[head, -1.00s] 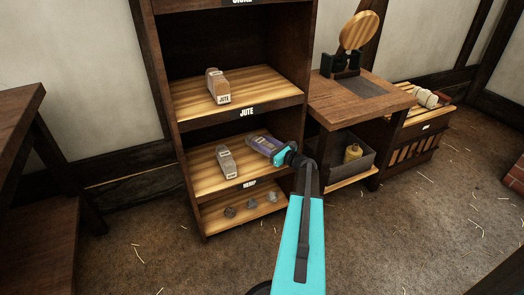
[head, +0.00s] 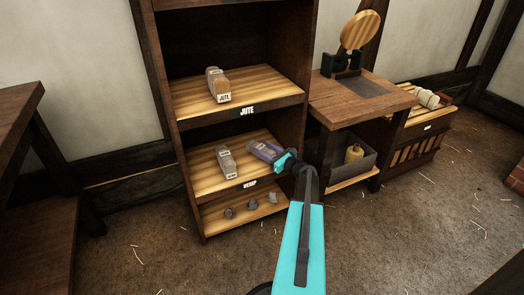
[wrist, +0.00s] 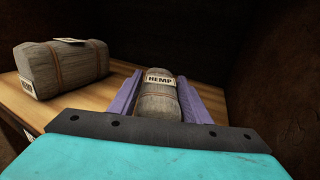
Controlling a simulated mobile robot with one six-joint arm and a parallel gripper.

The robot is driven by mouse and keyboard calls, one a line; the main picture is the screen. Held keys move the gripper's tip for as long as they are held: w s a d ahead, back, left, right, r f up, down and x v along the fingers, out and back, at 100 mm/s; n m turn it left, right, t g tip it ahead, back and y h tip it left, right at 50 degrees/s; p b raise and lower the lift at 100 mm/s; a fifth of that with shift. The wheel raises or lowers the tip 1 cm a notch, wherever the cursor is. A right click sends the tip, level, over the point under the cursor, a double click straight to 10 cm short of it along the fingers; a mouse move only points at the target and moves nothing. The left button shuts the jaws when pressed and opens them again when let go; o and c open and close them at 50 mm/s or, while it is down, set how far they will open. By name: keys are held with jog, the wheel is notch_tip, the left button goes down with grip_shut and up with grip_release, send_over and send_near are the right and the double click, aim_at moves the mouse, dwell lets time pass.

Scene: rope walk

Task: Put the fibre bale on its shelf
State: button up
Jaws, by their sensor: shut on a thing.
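The fibre bale (wrist: 158,98) is a grey-brown bundle with an orange band and a HEMP tag. It is between the purple fingers of my gripper (wrist: 160,97), which is shut on it. In the head view my gripper (head: 264,152) is inside the middle shelf bay (head: 205,180), labelled HEMP, and the fingers hide most of the bale. Whether the bale touches the shelf board I cannot tell. Another banded bale (head: 227,162) lies on the same board to the left, apart from my gripper; the wrist view shows it too (wrist: 62,68).
A bale tagged JUTE (head: 218,84) lies on the JUTE shelf (head: 260,90) above. Small grey lumps (head: 250,204) sit on the lowest shelf. The dark side wall is close on the right. A workbench (head: 360,95) stands beside the shelves.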

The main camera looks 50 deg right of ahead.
jog(key=shift+f, duration=0.15)
jog(key=o, duration=1.2)
jog(key=shift+r, duration=0.2)
jog(key=s+p, duration=0.2)
jog(key=s, duration=1)
jog(key=shift+p, duration=0.4)
jog(key=shift+s, duration=0.1)
